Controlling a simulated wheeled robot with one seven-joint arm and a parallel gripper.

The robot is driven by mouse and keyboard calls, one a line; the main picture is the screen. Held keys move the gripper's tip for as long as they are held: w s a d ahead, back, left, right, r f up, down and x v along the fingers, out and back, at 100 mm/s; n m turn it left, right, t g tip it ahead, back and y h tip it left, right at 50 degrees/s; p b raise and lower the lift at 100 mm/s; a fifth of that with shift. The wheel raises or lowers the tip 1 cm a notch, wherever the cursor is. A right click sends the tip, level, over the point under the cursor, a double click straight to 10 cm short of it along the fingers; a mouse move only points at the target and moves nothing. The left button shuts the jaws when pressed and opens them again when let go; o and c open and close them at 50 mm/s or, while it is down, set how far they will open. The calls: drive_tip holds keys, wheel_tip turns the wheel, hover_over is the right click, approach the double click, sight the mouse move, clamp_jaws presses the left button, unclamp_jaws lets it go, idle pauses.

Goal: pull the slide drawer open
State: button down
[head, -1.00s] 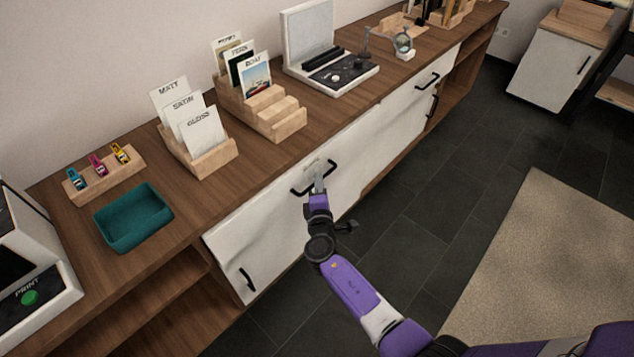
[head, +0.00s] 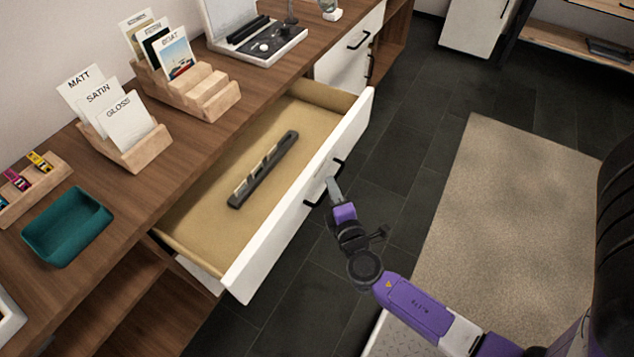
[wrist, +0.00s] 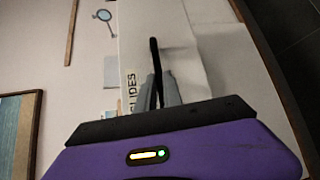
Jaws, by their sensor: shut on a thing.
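The slide drawer (head: 300,219) stands well out from the counter, with its white front pulled toward the floor side. Inside it, on the tan bottom, lies a dark slotted holder (head: 264,170) with pale pieces in it. My gripper (head: 333,187) is at the drawer front, shut on the black bar handle (head: 310,203). In the wrist view the fingers (wrist: 160,88) close on the dark handle (wrist: 154,55), beside a label reading "SLIDES" (wrist: 131,92) that is partly hidden by my gripper.
Card racks (head: 122,137), a teal tray (head: 68,226) and a device with a dark panel (head: 262,40) stand on the wooden counter (head: 175,165). Dark floor tiles (head: 400,150) and a beige rug (head: 500,210) are clear in front of the drawer.

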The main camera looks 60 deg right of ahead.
drive_tip(key=shift+s, duration=0.65)
drive_tip(key=c, duration=1.5)
unclamp_jaws()
drive_tip(key=b+v, duration=0.1)
drive_tip(key=v, duration=0.6)
drive_tip(key=shift+s+a, duration=0.25)
drive_tip(key=shift+s, duration=0.05)
